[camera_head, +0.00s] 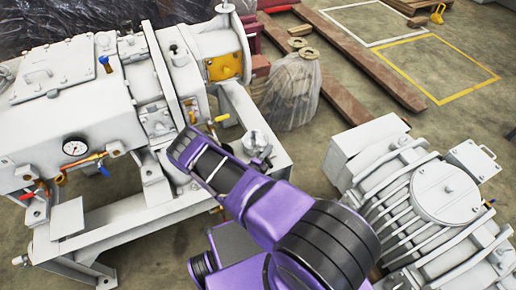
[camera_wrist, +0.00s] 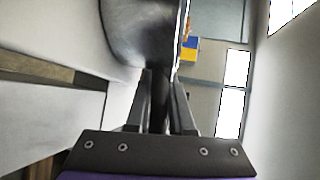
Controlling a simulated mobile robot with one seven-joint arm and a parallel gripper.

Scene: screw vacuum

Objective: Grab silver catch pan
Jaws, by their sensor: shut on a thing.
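In the wrist view the silver catch pan (camera_wrist: 138,28) fills the top middle, with its curved shiny side close to my fingertips. My gripper (camera_wrist: 160,90) is shut on the pan's dark, narrow edge or handle between its two fingers; which part cannot be told. In the head view my purple arm reaches over the white machine frame, and its wrist hides the fingers. A round silver piece (camera_head: 256,142) shows just behind my arm at the frame's right end. I cannot tell whether it is the same pan.
A large white vacuum machine (camera_head: 72,105) with a gauge stands on its frame at left. A ribbed white motor unit (camera_head: 440,195) stands close on the right. A wrapped bundle (camera_head: 295,92) and wooden beams (camera_head: 360,70) lie behind. Open floor shows at the upper right.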

